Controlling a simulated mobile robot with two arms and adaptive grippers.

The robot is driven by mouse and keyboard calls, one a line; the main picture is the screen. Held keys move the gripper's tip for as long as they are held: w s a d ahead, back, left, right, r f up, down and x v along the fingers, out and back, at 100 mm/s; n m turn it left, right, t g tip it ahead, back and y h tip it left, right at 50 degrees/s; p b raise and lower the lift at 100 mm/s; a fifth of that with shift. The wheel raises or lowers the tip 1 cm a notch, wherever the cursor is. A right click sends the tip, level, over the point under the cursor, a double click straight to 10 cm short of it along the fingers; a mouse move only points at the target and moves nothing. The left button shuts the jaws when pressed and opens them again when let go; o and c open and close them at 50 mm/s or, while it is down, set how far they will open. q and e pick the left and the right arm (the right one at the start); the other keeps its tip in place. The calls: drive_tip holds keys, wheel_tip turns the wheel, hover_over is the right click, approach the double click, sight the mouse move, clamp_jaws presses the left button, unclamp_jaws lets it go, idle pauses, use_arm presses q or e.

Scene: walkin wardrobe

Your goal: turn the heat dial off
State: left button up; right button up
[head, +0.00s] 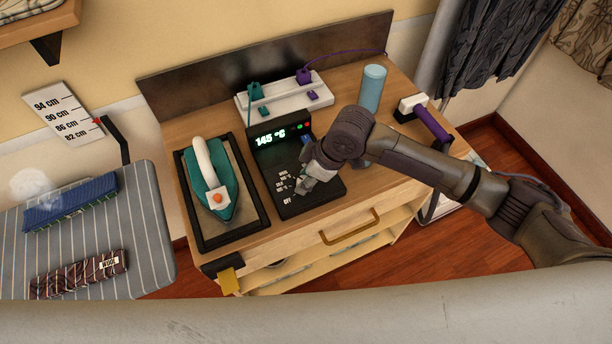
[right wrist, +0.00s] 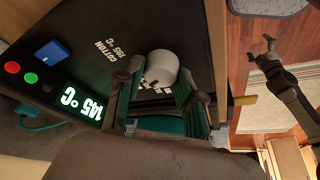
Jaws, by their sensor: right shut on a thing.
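The heat dial is a round white knob (right wrist: 161,67) on a black control panel (head: 322,199). My right gripper (head: 307,182) reaches down over the panel and is shut on the knob, one finger on each side in the right wrist view (right wrist: 161,84). In the head view the gripper hides most of the knob. The green display (head: 270,140) reads 145 °C. White setting labels (head: 284,181) surround the dial, with OFF at the lower left. My left gripper shows small in the right wrist view (right wrist: 269,47), its fingers apart, away from the panel.
A teal iron (head: 219,185) stands on a black-framed rest left of the panel. A white power strip (head: 284,94) lies behind, a blue cylinder (head: 372,88) and purple-handled tool (head: 431,121) to the right. A striped ironing board (head: 150,222) is at left.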

drive_tip(key=n+g, duration=0.1)
drive_tip(key=n, duration=0.1)
drive_tip(key=shift+w+r+n, duration=0.1)
drive_tip(key=shift+n, duration=0.2)
drive_tip(key=n+g, duration=0.1)
drive_tip(key=n, duration=0.2)
drive_tip(key=shift+w+n, duration=0.1)
drive_tip(key=shift+n, duration=0.2)
drive_tip(key=n+g+b, duration=0.1)
drive_tip(key=n, duration=0.1)
drive_tip(key=n+g+b, duration=0.1)
drive_tip(key=n, duration=0.2)
drive_tip(key=shift+w+a+h+b, duration=0.1)
drive_tip(key=shift+h+b, duration=0.2)
drive_tip(key=shift+h, duration=0.1)
drive_tip(key=n+h+b, duration=0.1)
drive_tip(key=n, duration=0.1)
drive_tip(key=n+g+b, duration=0.1)
drive_tip(key=n, duration=0.2)
drive_tip(key=shift+n+h+b, duration=0.3)
drive_tip(key=shift+h, duration=0.1)
drive_tip(key=o, duration=1.2)
drive_tip(key=shift+c, duration=0.2)
